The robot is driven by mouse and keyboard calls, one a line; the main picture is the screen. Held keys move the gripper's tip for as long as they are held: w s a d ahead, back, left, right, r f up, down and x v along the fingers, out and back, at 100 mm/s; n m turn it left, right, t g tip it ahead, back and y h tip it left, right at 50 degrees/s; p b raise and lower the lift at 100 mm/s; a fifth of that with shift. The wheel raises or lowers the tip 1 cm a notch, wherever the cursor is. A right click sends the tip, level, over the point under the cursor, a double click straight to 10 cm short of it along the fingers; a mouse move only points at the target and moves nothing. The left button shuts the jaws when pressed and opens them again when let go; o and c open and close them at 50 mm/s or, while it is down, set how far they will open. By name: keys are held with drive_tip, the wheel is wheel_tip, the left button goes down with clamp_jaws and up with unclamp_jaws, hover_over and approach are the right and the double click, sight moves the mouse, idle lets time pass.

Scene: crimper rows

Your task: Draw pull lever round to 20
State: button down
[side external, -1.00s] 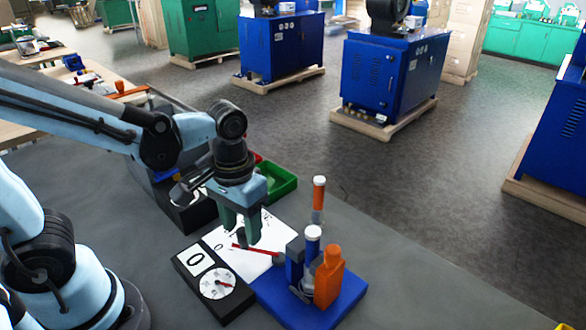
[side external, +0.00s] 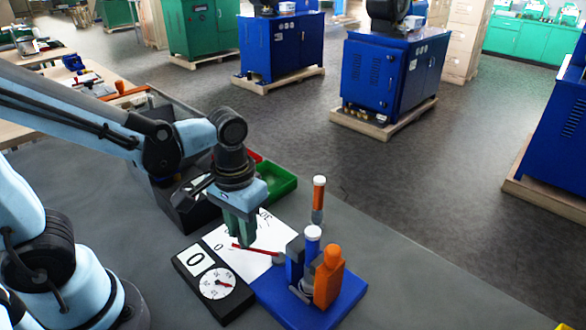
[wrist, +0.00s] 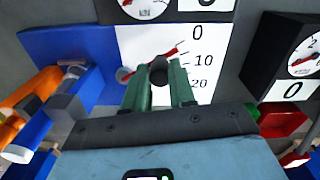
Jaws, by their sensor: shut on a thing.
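The pull lever is a thin red arm (side external: 256,249) over a white card (side external: 222,236). In the wrist view the red arm (wrist: 170,53) points between the 0 and 10 marks of the card (wrist: 205,90), with 20 printed below. The lever's grey pivot end is at the card's left side there. My gripper (side external: 245,240) has green fingers pointing down at the lever's outer part. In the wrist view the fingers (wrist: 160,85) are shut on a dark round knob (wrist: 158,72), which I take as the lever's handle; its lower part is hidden.
A black gauge box (side external: 217,286) reading 0 is in front. A green bin (side external: 282,182) lies behind.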

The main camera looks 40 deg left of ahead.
drive_tip(key=shift+w+a, duration=0.1)
drive_tip(key=w+m, duration=0.1)
drive_tip(key=m, duration=0.1)
drive_tip(key=w+m, duration=0.1)
drive_tip(key=shift+a+m, duration=0.35)
drive_tip(key=shift+m, duration=0.05)
drive_tip(key=shift+w+m, duration=0.6)
drive_tip(key=shift+m, duration=0.4)
drive_tip(key=shift+w+m, duration=0.55)
drive_tip(key=shift+m, duration=0.45)
drive_tip(key=c, duration=0.9)
unclamp_jaws()
drive_tip(key=shift+r, duration=0.1)
wheel_tip(320, 180, up, 12)
